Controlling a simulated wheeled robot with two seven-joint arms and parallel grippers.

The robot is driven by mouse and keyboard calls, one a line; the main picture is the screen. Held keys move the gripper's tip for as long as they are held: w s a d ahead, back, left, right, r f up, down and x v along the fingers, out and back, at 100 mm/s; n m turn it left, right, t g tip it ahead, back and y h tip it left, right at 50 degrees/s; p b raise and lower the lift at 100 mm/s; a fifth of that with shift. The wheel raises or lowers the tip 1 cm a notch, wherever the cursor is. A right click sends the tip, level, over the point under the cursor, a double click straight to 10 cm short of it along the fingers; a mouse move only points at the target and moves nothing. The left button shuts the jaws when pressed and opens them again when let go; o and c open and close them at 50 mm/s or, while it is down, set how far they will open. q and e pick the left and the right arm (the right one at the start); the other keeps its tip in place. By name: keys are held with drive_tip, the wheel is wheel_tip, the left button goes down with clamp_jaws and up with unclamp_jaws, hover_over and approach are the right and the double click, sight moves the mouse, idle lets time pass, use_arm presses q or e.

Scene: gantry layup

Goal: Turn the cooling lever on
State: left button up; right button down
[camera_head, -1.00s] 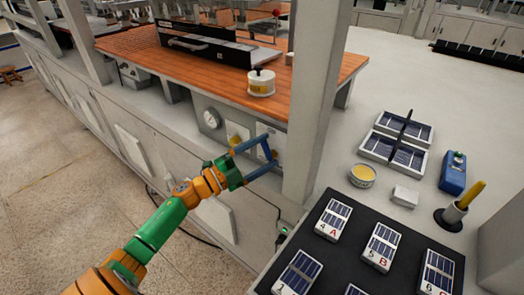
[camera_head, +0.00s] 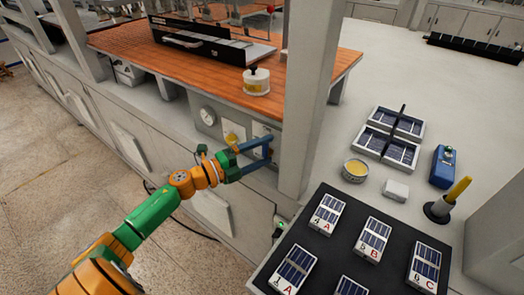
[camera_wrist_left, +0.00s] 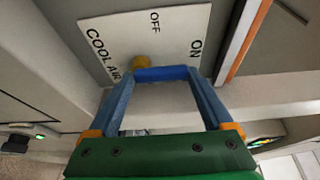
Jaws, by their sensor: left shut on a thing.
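The cooling control has a white label plate (camera_wrist_left: 182,28) marked COOL AIR, OFF and ON in the left wrist view. A yellow knob-like part (camera_wrist_left: 142,61) sits on the plate. A blue bar, which appears to be the lever (camera_wrist_left: 166,73), lies beside it between my fingertips. My left gripper (camera_wrist_left: 165,80) is shut on this bar, its two blue fingers apart at its ends. In the head view the left gripper (camera_head: 267,150) is at the front panel under the orange worktop. The lever's exact angle is hard to tell. My right gripper is not in view.
A round gauge (camera_head: 208,115) and a yellow part (camera_head: 233,133) are on the panel left of the gripper. A pale upright post (camera_head: 306,110) stands close to its right. A black mat (camera_head: 330,250) with solar cells lies at front right.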

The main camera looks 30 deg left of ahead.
use_arm(q)
drive_tip(key=shift+w+a+r, duration=0.1)
drive_tip(key=shift+r, duration=0.3)
drive_tip(key=o, duration=1.1)
drive_tip(key=shift+o, duration=0.2)
drive_tip(key=shift+s+a+f, duration=0.15)
drive_tip(key=shift+s+f, duration=0.15)
drive_tip(key=shift+s, duration=0.15)
drive_tip(key=b+v, duration=0.1)
drive_tip(key=v, duration=0.5)
drive_tip(key=shift+r+b, duration=0.2)
drive_tip(key=shift+b, duration=0.1)
drive_tip(key=shift+s+a, duration=0.1)
